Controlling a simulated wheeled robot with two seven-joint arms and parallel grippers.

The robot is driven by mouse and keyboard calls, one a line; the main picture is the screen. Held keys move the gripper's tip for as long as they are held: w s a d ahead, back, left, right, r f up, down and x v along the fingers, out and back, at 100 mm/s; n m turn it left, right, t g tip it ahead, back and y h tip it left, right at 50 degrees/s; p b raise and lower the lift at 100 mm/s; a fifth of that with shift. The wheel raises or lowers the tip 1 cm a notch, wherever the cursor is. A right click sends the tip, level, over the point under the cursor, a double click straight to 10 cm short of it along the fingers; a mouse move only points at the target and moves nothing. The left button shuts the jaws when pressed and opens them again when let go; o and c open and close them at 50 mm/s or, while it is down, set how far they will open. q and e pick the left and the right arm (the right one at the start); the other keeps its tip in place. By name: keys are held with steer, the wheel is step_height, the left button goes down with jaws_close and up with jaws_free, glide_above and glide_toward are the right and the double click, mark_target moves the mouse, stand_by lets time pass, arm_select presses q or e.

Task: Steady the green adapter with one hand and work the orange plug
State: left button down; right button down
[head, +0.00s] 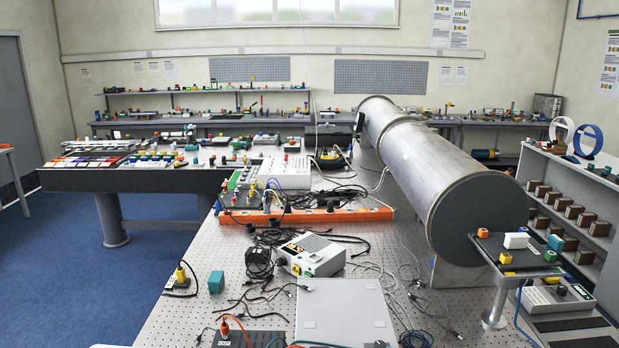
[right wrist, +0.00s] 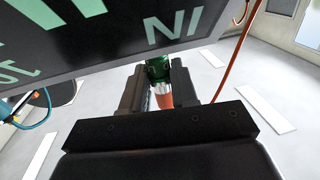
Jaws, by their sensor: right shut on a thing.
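In the right wrist view my right gripper (right wrist: 159,76) is shut on the green adapter (right wrist: 158,69), which sits between the fingertips. An orange plug (right wrist: 164,98) lies in line with the adapter on the side nearer the palm, between the fingers. I cannot tell how deep it sits in the adapter. In the head view an orange plug (head: 225,328) with an orange cable stands on a black panel (head: 252,340) at the bottom edge; I cannot tell whether it is the same plug. Neither gripper shows in the head view.
A dark panel with green letters (right wrist: 120,45) lies close above the right gripper. An orange cable (right wrist: 229,52) hangs to its right. On the perforated table are a grey plate (head: 344,312), a white power box (head: 312,256), a teal block (head: 216,282) and loose black cables. A large pipe (head: 430,165) lies behind.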

steer(key=c, duration=0.8)
jaws_free()
steer(key=s+d, duration=0.2)
steer(key=s, duration=0.9)
steer(key=w+g, duration=0.2)
steer(key=w+d+g+b, duration=0.1)
steer(key=w+g, duration=0.1)
steer(key=shift+d+m+h, duration=0.1)
steer(key=shift+m+h, duration=0.3)
steer(key=d+g, duration=0.1)
steer(key=d+r+g, duration=0.1)
steer(key=g, duration=0.1)
steer(key=shift+d+b, duration=0.3)
steer(key=s+d+r+g, duration=0.1)
steer(key=s+d+g, duration=0.2)
steer(key=s, duration=0.3)
steer(key=s+d+r+g+h, duration=0.1)
steer(key=s+d+r+g, duration=0.1)
steer(key=s+d, duration=0.3)
steer(key=s+d+r+g+h+b, duration=0.1)
steer(key=s+d+g, duration=0.3)
steer(key=s, duration=0.3)
steer(key=shift+s+d+r+m, duration=0.15)
steer(key=shift+s+r+m, duration=0.2)
steer(key=shift+r+m, duration=0.05)
